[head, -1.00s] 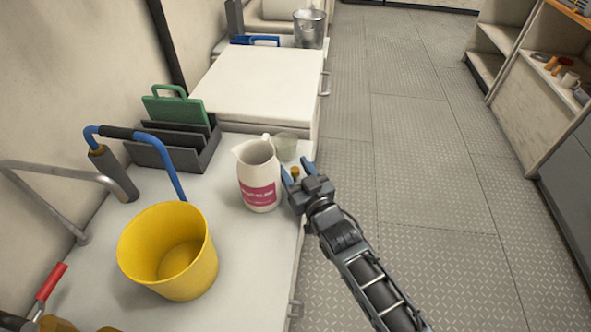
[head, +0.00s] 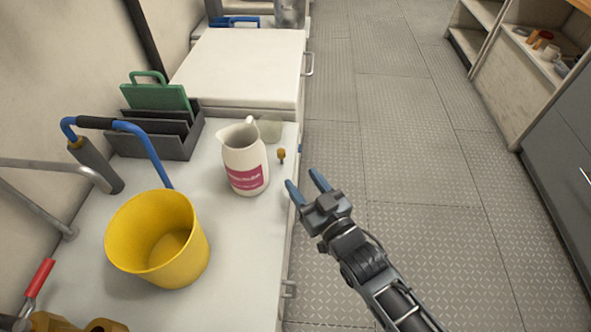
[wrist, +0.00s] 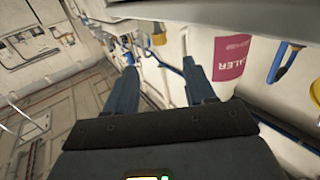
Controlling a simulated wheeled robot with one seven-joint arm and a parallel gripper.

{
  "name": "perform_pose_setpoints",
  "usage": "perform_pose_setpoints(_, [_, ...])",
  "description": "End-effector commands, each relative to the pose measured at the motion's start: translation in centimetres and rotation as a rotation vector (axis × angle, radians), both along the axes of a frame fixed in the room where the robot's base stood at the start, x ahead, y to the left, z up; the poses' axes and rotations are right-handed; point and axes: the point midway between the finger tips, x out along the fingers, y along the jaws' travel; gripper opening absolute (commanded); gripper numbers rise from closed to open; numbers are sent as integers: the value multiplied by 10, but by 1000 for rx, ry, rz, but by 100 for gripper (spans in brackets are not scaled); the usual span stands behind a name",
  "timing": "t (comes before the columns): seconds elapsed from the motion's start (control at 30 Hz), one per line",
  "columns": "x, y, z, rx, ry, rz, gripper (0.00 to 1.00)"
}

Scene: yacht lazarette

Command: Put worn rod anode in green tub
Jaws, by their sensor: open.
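A small brass-coloured piece (head: 281,153) stands near the counter's right edge, beside the white jug; it may be the worn rod anode, but it is too small to be sure. A brass-coloured spot also shows beyond my fingers in the wrist view (wrist: 159,37). A pale, grey-green translucent tub (head: 270,128) stands behind the jug; I cannot tell whether it is the green tub. My gripper (head: 305,184) is open and empty, just off the counter's right edge, nearer the camera than the brass piece and apart from it. Its blue fingers also show in the wrist view (wrist: 160,85).
The white jug (head: 245,160) with a pink label stands left of the brass piece. A yellow bucket (head: 130,235) is nearer on the counter. A dark rack (head: 165,140) holds a green handled board (head: 155,95). Open floor (head: 400,150) lies to the right, with shelves beyond.

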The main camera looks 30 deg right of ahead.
Motion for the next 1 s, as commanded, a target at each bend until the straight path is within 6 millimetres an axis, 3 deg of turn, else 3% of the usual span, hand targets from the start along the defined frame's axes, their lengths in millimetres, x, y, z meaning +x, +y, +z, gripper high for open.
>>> perform_pose_setpoints(0.43, [-13, 0, 0, 0, 0, 0, 54])
perform_pose_setpoints(0.53, [-28, 0, -2, -1, 11, 0, 54])
perform_pose_setpoints(0.67, [-74, 0, -3, -3, 41, -1, 54])
perform_pose_setpoints(0.77, [-121, 0, 1, -2, 72, -2, 54])
perform_pose_setpoints(1.0, [-224, 0, 34, -3, 144, -5, 54])
